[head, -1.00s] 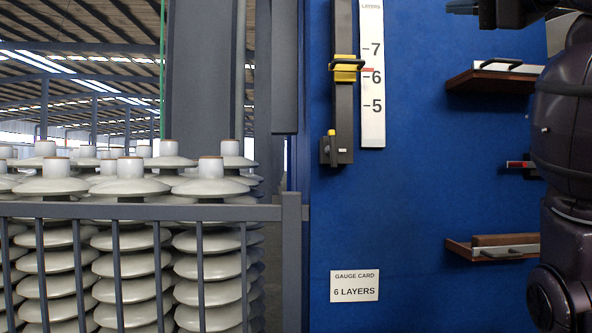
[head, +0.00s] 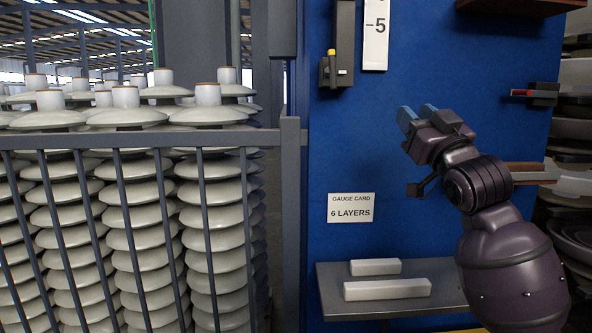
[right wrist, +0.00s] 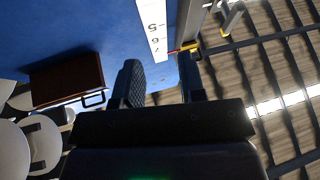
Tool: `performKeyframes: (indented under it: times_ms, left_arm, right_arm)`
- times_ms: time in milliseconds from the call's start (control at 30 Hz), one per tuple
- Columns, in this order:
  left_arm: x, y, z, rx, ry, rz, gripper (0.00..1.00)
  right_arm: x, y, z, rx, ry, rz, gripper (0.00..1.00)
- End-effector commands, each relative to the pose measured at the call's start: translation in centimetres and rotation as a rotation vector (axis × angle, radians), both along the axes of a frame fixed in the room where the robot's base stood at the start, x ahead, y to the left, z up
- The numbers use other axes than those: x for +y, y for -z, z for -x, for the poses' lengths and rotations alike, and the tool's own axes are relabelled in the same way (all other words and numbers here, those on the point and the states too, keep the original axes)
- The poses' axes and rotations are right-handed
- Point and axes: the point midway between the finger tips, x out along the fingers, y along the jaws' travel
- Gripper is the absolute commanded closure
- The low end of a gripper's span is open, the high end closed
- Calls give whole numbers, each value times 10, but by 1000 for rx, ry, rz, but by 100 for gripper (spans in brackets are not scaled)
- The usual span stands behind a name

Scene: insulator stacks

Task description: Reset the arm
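My right arm stands in front of the blue board (head: 420,200) at the right of the head view. Its gripper (head: 417,114) points up and to the left, clear of the shelf below. In the right wrist view, the two fingers of this gripper (right wrist: 160,82) are apart, with nothing between them. My left gripper is in neither view now.
The layer scale (head: 376,35) hangs on the board above the gauge card (head: 351,208) reading 6 LAYERS. A grey shelf (head: 440,305) holds two white bars (head: 387,289). Insulator stacks (head: 125,115) stand behind a grey railing (head: 100,140) at left.

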Motion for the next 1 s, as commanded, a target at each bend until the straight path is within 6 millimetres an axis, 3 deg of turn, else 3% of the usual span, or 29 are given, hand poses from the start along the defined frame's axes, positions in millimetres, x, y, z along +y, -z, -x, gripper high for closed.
performKeyframes:
  times_ms: [33,233,467,767,1000]
  left_arm:
    - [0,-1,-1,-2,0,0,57]
    - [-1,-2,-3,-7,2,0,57]
    - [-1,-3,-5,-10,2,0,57]
    - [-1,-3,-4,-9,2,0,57]
    - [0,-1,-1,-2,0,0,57]
  right_arm:
    - [-2,32,-5,28,21,23,63]
    - [-11,138,-8,112,90,113,63]
    - [-21,260,12,241,140,181,63]
    - [-35,410,73,469,172,197,63]
    - [-44,518,150,694,193,181,63]
